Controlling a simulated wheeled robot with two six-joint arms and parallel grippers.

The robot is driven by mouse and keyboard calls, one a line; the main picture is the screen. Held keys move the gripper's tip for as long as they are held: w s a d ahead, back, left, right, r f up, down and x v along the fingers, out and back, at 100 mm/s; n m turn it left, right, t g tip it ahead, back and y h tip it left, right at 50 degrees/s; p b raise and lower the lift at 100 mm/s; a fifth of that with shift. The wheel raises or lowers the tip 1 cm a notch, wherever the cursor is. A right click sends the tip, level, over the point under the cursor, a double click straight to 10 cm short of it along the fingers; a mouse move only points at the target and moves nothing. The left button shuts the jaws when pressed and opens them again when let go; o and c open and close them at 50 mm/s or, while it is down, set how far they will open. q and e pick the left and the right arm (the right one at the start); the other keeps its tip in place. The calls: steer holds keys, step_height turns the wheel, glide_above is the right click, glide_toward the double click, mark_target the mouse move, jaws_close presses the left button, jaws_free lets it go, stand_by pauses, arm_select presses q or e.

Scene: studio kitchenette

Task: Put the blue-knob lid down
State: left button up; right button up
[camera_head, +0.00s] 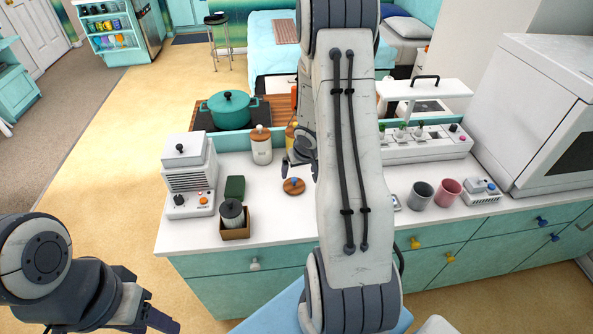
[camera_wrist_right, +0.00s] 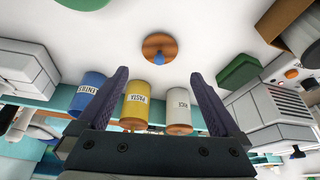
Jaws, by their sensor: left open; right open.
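The blue-knob lid (camera_head: 294,187) is a round wooden disc lying flat on the white counter, knob up. It also shows in the right wrist view (camera_wrist_right: 160,46), with clear counter around it. My right gripper (camera_head: 298,162) is open and empty, close to the lid and apart from it. In the right wrist view, the two fingers of that gripper (camera_wrist_right: 160,76) are spread, with nothing between them. My left gripper (camera_head: 150,300) is open and empty at the lower left, away from the counter. My right arm hides the middle of the counter.
A white canister (camera_head: 261,148) and a yellow canister (camera_wrist_right: 135,103) stand behind the lid. A green block (camera_head: 235,188), a brown box (camera_head: 236,232) and a white appliance (camera_head: 188,180) stand left. Grey (camera_head: 420,195) and pink cups (camera_head: 447,193) stand right.

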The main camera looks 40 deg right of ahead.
steer(key=s+a+r+n, duration=0.1)
steer(key=a+r+n, duration=0.1)
steer(key=a+r, duration=0.35)
steer(key=a+r+n, duration=0.1)
steer(key=a+r, duration=0.1)
steer(key=a, duration=0.6)
steer(key=s+a+r+n, duration=0.1)
steer(key=a+r+n, duration=0.1)
steer(key=a+r, duration=0.35)
steer(key=s+a+r+n+g+y, duration=0.2)
steer(key=s+a+r+n+g, duration=0.2)
steer(key=s+a, duration=1.3)
steer(key=s+n, duration=0.2)
steer(key=s, duration=0.2)
steer(key=shift+r+n+y, duration=0.2)
steer(key=shift+n+y, duration=0.2)
